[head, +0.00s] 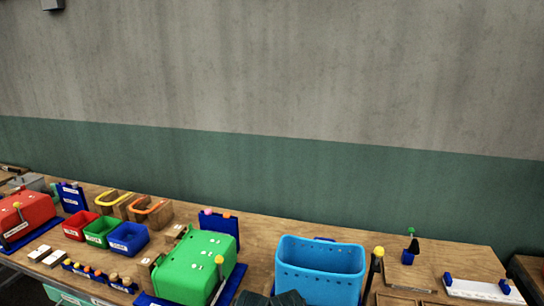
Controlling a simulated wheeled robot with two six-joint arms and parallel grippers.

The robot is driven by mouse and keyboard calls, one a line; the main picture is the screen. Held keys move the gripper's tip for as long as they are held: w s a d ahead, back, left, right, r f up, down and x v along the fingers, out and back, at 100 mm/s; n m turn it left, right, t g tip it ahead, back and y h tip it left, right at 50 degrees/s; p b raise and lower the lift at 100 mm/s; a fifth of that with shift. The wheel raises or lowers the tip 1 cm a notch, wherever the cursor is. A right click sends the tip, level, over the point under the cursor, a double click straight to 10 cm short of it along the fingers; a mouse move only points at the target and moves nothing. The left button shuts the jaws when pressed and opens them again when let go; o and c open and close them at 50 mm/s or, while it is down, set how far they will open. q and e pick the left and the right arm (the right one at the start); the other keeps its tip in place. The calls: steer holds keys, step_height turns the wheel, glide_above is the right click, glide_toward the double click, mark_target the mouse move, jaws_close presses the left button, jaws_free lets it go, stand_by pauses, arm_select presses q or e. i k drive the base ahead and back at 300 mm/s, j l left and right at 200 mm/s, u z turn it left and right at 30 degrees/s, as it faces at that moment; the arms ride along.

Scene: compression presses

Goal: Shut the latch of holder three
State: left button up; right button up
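I cannot pick out holder three or its latch for certain in the head view. A white strip with blue blocks (483,290) lies at the right end of the bench. A row of small blue pieces with orange and tan tops (96,275) lies along the front edge at the left. Any numbers on these are too small to read. Neither of my grippers can be made out. A dark shape at the bottom edge, in front of the blue bin, is cut off, and I cannot tell what it is.
A green press (190,265) and an open light-blue bin (320,268) stand mid-bench. A red press (25,213) is at far left. Small red (80,225), green (101,232) and blue bins (128,239) sit between. A yellow-knobbed lever (374,265) rises right of the large bin.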

mark_target(379, 252)
steer(key=l, duration=0.8)
steer(key=i+l, duration=0.1)
steer(key=l, duration=0.7)
